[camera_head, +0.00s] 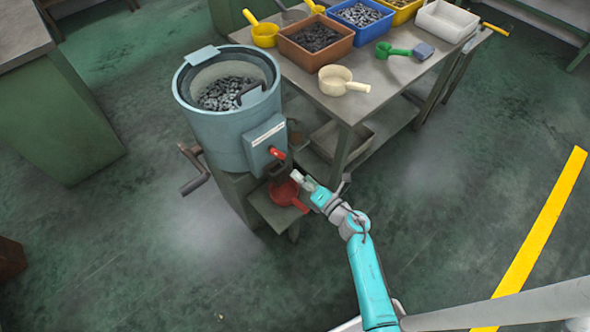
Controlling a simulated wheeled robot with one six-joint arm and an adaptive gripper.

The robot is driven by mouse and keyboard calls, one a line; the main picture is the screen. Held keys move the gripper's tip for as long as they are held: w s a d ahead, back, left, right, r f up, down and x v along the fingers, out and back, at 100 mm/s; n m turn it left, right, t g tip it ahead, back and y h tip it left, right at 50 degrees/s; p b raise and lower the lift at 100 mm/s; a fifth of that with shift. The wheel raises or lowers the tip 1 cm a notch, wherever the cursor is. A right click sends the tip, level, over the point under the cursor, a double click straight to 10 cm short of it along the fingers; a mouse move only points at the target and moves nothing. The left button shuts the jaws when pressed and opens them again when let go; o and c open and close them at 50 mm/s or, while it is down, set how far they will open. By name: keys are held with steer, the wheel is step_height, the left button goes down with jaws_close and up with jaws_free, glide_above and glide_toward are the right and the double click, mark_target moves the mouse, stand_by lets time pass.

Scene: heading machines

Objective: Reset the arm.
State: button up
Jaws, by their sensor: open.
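My arm (367,275) is teal and reaches up from the bottom of the head view. My gripper (302,180) is at its end, open, near the front of the blue-grey drum machine (205,128).
A grey table (345,104) behind holds an orange bin (316,42), a blue bin (360,17), a white bin (446,20) and several scoops. A crank (193,172) sticks out at the machine's left. A green cabinet (62,115) stands at left. Floor is clear at right.

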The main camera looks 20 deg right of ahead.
steer(key=shift+s, duration=0.15)
stand_by(0.4)
steer(key=s+a+r+m+t+h, duration=0.1)
steer(key=s+a+r+m+h, duration=0.1)
steer(key=s+m, duration=0.7)
steer(key=s+a+r+m+h, duration=0.1)
steer(key=s+a+r+m, duration=0.25)
steer(key=s, duration=0.95)
steer(key=s+d+r+m+g+h, duration=0.1)
steer(key=s+r+m, duration=0.5)
steer(key=s, duration=0.4)
steer(key=s+r+m+g+h, duration=0.1)
steer(key=s+r+m+g, duration=0.1)
steer(key=s+r+m, duration=0.3)
steer(key=s+m, duration=0.4)
steer(key=shift+s+d+r+h, duration=0.3)
steer(key=shift+s+d+r, duration=0.05)
